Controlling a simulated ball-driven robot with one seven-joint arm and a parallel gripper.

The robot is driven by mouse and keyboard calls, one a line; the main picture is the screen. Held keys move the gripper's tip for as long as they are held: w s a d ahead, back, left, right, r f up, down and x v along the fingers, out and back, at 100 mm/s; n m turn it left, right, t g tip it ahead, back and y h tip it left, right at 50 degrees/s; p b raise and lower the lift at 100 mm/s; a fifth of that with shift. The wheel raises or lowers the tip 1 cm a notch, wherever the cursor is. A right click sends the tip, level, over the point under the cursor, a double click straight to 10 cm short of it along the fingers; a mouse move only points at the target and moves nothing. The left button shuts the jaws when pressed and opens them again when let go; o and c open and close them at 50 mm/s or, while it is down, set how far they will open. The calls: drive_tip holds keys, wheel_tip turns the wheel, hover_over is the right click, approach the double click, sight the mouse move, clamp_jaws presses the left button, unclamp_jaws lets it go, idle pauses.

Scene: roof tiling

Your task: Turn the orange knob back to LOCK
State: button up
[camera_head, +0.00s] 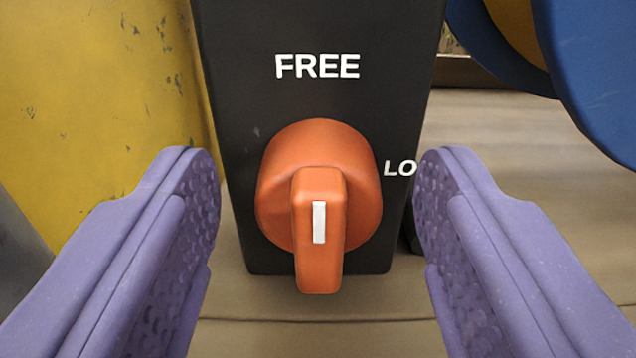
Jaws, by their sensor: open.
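The orange knob (275,190) sits on the front of a dark box (225,60). Its raised grip bar stands upright in the picture, and a white mark (319,222) on the bar runs vertically, in line with the word FREE (317,66) above. To the right of the knob, the letters LO (399,168) show; the rest of that word is hidden behind my right finger. My gripper (319,180) is open, with one purple finger on each side of the knob. Gaps show between both fingers and the knob.
A scuffed yellow surface (80,90) stands at the left, beside the box. A blue rounded part (595,75) is at the upper right. A pale plank-like surface (500,130) lies behind and below the box.

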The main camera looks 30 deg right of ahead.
drive_tip(key=c, duration=1)
drive_tip(key=shift+m, duration=0.4)
drive_tip(key=m, duration=0.3)
drive_tip(key=shift+s+m+p, duration=0.15)
drive_tip(key=shift+m+p, duration=0.15)
drive_tip(key=shift+m, duration=0.1)
drive_tip(key=m, duration=0.4)
drive_tip(key=shift+d+f+m, duration=0.1)
drive_tip(key=shift+m, duration=0.2)
drive_tip(key=m, duration=0.4)
drive_tip(key=shift+f+p, duration=0.1)
drive_tip(key=shift+p, duration=0.2)
drive_tip(key=m, duration=0.4)
drive_tip(key=shift+f, duration=0.1)
drive_tip(key=shift+m, duration=0.5)
